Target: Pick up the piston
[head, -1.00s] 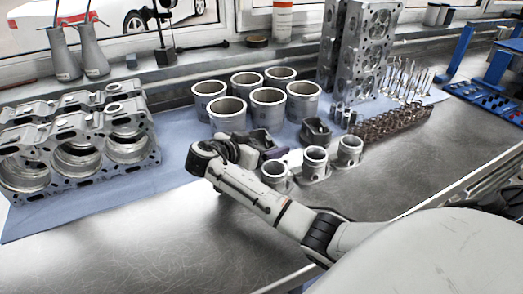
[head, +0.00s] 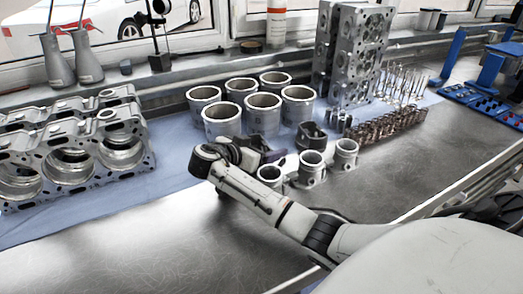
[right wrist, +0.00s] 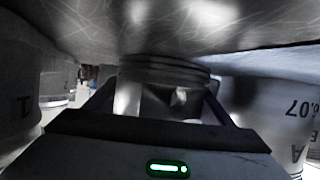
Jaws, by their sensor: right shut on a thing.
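My right gripper (head: 268,154) is low over the blue mat, in front of the large grey cylinders in the head view. In the right wrist view it is shut on the piston (right wrist: 165,75), a grey metal part with ring grooves between the two dark fingers. The piston's grooved end is towards the top of that picture, close to a scratched metal surface. In the head view my wrist and fingers mostly hide the held piston. My left gripper is not in view.
Several large grey cylinders (head: 262,118) stand close behind the gripper. Small grey cylindrical parts (head: 312,166) stand just right of it. An engine block (head: 75,160) lies left, and upright cylinder heads (head: 350,60) stand behind. The front bench (head: 150,250) is bare.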

